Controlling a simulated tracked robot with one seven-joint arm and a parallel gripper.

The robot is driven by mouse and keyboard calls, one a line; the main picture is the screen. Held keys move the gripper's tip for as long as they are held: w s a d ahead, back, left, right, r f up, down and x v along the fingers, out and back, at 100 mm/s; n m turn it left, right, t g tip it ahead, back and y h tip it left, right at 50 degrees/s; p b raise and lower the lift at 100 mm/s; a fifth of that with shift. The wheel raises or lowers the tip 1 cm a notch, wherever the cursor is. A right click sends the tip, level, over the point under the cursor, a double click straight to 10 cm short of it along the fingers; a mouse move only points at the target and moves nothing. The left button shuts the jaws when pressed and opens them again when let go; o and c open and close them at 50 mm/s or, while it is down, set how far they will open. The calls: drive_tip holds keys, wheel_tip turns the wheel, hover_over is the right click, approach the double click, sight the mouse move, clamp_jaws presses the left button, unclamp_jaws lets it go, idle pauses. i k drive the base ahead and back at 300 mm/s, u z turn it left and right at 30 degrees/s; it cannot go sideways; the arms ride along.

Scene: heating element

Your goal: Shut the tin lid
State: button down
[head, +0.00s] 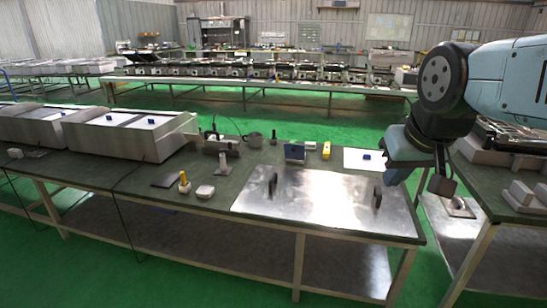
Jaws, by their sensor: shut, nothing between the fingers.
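A wide shiny metal plate (325,205) with two black upright handles lies flat on the front bench; it may be the tin lid, but I cannot tell for sure. Its left handle (272,184) and right handle (377,197) stand up from it. I cannot make out a separate tin or a raised lid. My gripper (393,179) hangs at the right, in front of the plate's right end in this view, near the right handle. It is shut and empty. Its fingertips are small and hard to make out.
A blue-grey box (295,153), a yellow item (326,150) and a white sheet (363,159) lie behind the plate. A small white block (205,191) and a yellow-topped item (184,183) stand left of it. Metal casings (120,133) fill the left bench. A green floor gap separates the right bench.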

sight(292, 152)
drive_tip(key=u, duration=0.15)
drive_tip(key=i, duration=1)
drive_tip(key=z, duration=0.1)
